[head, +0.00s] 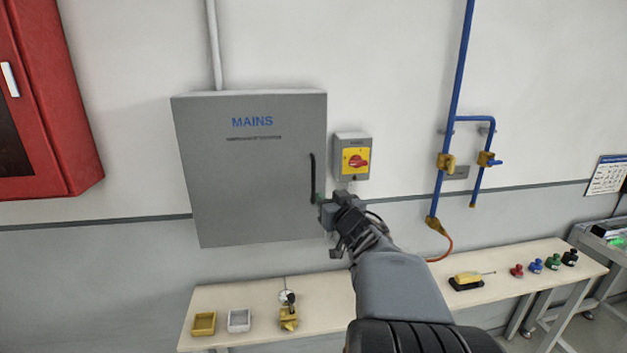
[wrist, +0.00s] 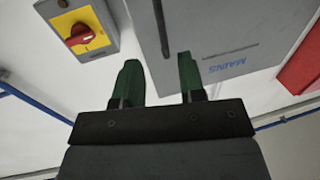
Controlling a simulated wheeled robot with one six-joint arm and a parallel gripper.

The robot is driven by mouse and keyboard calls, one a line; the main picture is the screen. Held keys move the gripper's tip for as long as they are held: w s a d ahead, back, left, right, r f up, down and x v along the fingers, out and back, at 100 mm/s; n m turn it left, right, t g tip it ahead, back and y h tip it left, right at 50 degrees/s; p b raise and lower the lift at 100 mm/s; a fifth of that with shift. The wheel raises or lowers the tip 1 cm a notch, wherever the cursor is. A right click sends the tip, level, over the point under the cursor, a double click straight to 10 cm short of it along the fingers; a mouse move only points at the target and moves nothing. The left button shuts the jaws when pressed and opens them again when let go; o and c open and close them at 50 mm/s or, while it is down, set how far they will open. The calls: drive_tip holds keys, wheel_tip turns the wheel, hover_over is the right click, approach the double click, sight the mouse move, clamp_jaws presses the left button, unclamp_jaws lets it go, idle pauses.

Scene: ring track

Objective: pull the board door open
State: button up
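The grey board door (head: 250,175), marked MAINS, is flat against its cabinet on the wall and looks closed. It also shows upside down in the wrist view (wrist: 215,40). Its black vertical bar handle (head: 313,175) is near the door's right edge. My gripper (head: 319,199) is at the handle's lower end. In the wrist view my gripper (wrist: 158,64) has its two green fingers apart, with nothing held. The handle (wrist: 162,28) runs up from the gap between the fingertips. I cannot tell whether the fingers touch it or how deep it sits between them.
A yellow switch box with a red knob (head: 356,160) is on the wall just right of the door. Blue pipes (head: 455,100) are farther right. A bench (head: 262,297) with small trays and parts stands below. A red cabinet (head: 60,110) is at left.

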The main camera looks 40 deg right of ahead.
sight(314, 183)
drive_tip(key=p+x, duration=0.2)
drive_tip(key=x, duration=0.9)
drive_tip(key=shift+w, duration=0.1)
clamp_jaws()
